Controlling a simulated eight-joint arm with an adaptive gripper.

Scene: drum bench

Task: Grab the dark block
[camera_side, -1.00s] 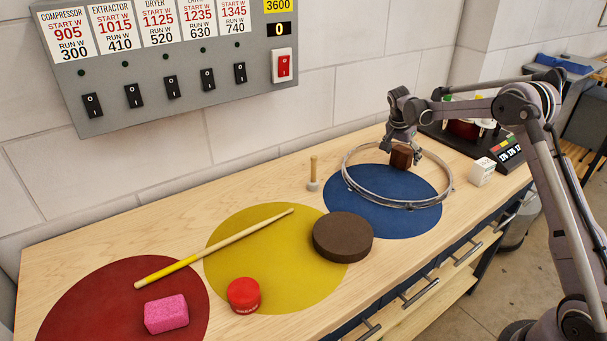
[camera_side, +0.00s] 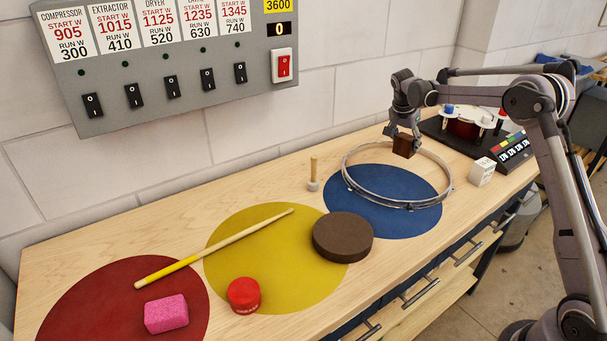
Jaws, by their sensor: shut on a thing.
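The dark brown block (camera_side: 405,145) is held in my gripper (camera_side: 403,137), whose fingers are shut on it. The block hangs in the air, slightly tilted, over the back right of the metal hoop (camera_side: 440,205). How far above the bench the block hangs is hard to tell from this view.
A dark brown round pad (camera_side: 342,237) overlaps the yellow circle (camera_side: 240,250). A drumstick (camera_side: 215,249), red tin (camera_side: 244,294), pink block (camera_side: 166,313) and small wooden-handled peg (camera_side: 313,175) lie or stand on the bench. A white cube (camera_side: 481,172) and black device (camera_side: 515,150) are at right.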

